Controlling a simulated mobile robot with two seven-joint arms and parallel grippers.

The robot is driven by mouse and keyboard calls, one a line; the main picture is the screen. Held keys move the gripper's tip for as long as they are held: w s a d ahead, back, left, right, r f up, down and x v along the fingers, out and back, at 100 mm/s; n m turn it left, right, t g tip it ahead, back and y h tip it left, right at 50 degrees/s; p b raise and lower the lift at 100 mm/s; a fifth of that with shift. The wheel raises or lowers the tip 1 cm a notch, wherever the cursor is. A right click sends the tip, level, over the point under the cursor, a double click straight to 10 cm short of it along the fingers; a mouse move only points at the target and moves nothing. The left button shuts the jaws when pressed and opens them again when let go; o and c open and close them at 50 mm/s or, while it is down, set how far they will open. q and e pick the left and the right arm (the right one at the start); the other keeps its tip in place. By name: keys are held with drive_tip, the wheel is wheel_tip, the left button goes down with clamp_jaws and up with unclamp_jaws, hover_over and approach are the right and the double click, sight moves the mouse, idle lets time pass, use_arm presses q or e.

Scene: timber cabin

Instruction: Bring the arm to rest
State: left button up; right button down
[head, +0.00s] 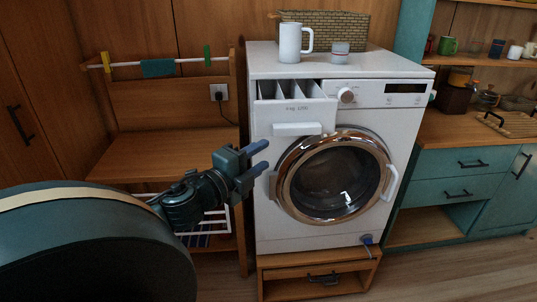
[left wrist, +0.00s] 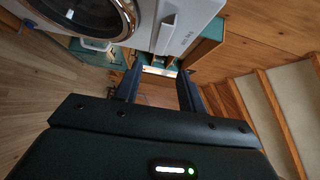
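My left gripper (head: 259,158) reaches in from the left and points to the right, in front of the washing machine's left edge. Its two fingers are apart with nothing between them; they also show apart in the left wrist view (left wrist: 160,88). The white washing machine (head: 410,130) has its detergent drawer (head: 296,112) pulled out, with its compartments showing from above. Its round copper-rimmed door (head: 338,178) looks shut. My right gripper is in neither view.
A white mug (head: 290,43), a small jar (head: 340,51) and a woven basket (head: 345,28) stand on the machine. A wooden bench (head: 140,160) with a drying rail is on the left. A teal counter (head: 460,190) stands on the right. Floor is clear at lower right.

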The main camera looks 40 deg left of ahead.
use_arm(q)
drive_tip(key=s+d+f+n+g, duration=0.2)
drive_tip(key=s+f+n, duration=0.15)
drive_tip(key=f, duration=0.65)
drive_tip(key=s+d+f+n+g, duration=0.2)
drive_tip(key=f+n+g, duration=0.15)
drive_tip(key=f, duration=0.65)
drive_tip(key=s+d+f+n+h, duration=0.1)
drive_tip(key=s+d+f+n, duration=0.1)
drive_tip(key=d+f, duration=0.2)
drive_tip(key=s+d+f+n+g+h, duration=0.1)
drive_tip(key=d+f+n+h, duration=0.1)
drive_tip(key=d, duration=0.8)
drive_tip(key=s+d+f+n+g+h, duration=0.1)
drive_tip(key=s+d+f+n, duration=0.1)
drive_tip(key=d+f, duration=0.3)
drive_tip(key=shift+s+d+f+n, duration=0.3)
drive_tip(key=shift+d+n, duration=0.3)
drive_tip(key=shift+d, duration=0.55)
